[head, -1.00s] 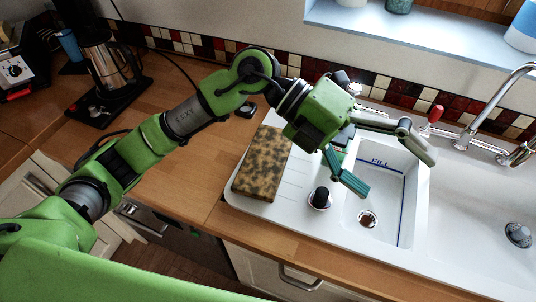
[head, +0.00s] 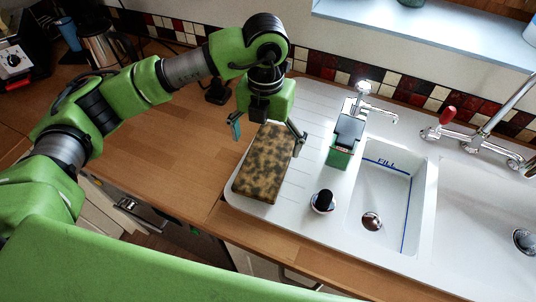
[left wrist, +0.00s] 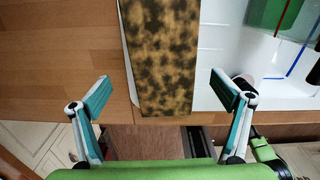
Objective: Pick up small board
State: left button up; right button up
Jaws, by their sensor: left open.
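The small board (head: 262,172) is a mottled brown and dark rectangular slab. It lies on the white drainboard at the left end of the sink. In the left wrist view the board (left wrist: 160,55) runs up and down the picture, between the two fingers. My left gripper (head: 268,132) is open above the board's far end, with one finger to each side of it. The left wrist view also shows the fingers (left wrist: 163,98) wide apart, with nothing between the pads and the board.
A green box with a dark top (head: 343,145) and a black-topped round item (head: 323,201) stand right of the board. The sink basin (head: 385,205) and taps (head: 447,116) lie further right. The wooden counter (head: 170,140) to the left is mostly clear.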

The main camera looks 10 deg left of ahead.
aim_at(268, 156)
pick_arm(q)
jog(key=shift+f, duration=0.6)
jog(key=shift+s+d+f+p, duration=0.1)
jog(key=shift+f+p, duration=0.2)
jog(key=shift+p, duration=0.15)
jog(key=f+p, duration=0.2)
jog(key=f, duration=0.1)
jog(key=shift+s+d+f, duration=0.1)
jog(key=shift+d+f, duration=0.1)
jog(key=shift+f, duration=0.6)
jog(key=c, duration=1.5)
